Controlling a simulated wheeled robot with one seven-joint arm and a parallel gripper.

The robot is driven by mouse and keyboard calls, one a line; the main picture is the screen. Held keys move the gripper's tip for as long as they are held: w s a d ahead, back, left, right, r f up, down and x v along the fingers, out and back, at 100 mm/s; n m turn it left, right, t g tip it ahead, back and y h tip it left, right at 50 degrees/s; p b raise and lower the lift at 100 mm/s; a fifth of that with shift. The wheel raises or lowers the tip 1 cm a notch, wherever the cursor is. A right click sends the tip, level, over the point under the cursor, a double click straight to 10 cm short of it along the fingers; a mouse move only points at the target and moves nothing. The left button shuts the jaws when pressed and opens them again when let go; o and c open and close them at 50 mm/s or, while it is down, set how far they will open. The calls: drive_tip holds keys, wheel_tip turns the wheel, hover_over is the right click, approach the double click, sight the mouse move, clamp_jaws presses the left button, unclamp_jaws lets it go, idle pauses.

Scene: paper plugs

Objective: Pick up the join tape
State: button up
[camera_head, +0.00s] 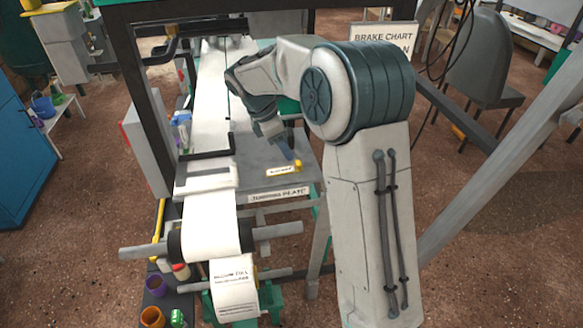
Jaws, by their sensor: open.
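The join tape looks to be the small yellow piece (298,166) on the grey metal plate (252,158). A cream strip with small print (281,171) lies against its left side; the print is too small to read. My gripper (284,148) is just above and slightly left of the yellow piece, pointing down at the plate. Its jaws are open and nothing shows between them. The fingers are small and partly hidden by the wrist, so I cannot tell the exact gap to the tape.
A wide white paper web (212,110) runs over the plate's left side to a roller (210,240). A black bracket (208,154) crosses the paper. A dark frame post (140,90) stands at left. A spray bottle (182,128) stands beside the paper.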

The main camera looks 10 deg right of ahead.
sight(296, 163)
drive_tip(key=shift+s+p+x, duration=0.15)
drive_tip(key=shift+p+x, duration=0.05)
drive_tip(key=shift+x, duration=1.4)
drive_tip(key=shift+s+p+x, duration=0.1)
drive_tip(key=shift+p+x, duration=0.05)
drive_tip(key=shift+x, duration=1.4)
drive_tip(key=shift+c, duration=0.3)
drive_tip(key=c, duration=1)
